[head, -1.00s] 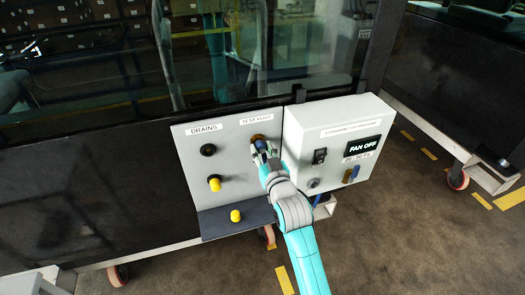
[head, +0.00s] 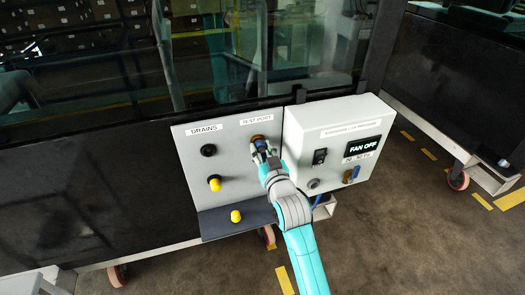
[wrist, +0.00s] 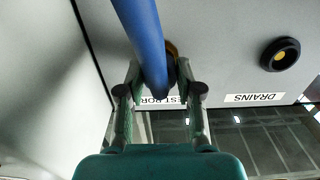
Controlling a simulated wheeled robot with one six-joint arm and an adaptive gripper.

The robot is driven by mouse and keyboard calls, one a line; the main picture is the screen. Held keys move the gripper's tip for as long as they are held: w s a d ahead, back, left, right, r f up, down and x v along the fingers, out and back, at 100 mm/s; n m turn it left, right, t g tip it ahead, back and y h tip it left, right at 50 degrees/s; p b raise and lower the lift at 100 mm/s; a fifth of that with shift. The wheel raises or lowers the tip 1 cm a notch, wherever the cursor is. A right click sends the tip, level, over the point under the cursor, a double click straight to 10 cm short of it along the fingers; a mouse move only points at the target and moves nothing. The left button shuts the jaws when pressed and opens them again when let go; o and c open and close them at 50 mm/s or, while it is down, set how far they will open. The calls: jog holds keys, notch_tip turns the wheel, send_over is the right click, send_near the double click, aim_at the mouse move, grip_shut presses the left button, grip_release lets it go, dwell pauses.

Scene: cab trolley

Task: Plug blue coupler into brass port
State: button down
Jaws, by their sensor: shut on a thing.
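My gripper (head: 262,151) is at the grey panel, right at the port under the "TEST PORT" label. It is shut on the blue coupler (head: 262,145), of which only a little shows in the head view. In the wrist view the blue coupler with its hose (wrist: 146,40) runs between the two fingers (wrist: 158,78). The brass port (head: 258,137) shows just above the fingertips, and partly behind the blue part in the wrist view (wrist: 172,49). The coupler's front end is hidden, so I cannot tell whether it is seated in the port.
The grey panel (head: 228,170) also carries a black drain port (head: 208,150) and a yellow-capped one (head: 215,184). Another yellow cap (head: 236,216) is on the dark shelf (head: 220,225). A white control box (head: 340,145) reading "FAN OFF" juts out close right of my gripper.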

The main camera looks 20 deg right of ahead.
jog(key=shift+w, duration=0.25)
jog(key=c, duration=0.7)
grip_release()
jog(key=shift+s, duration=0.15)
jog(key=s, duration=1.1)
jog(key=shift+s, duration=0.4)
jog(key=o, duration=0.7)
jog(key=shift+s, duration=0.1)
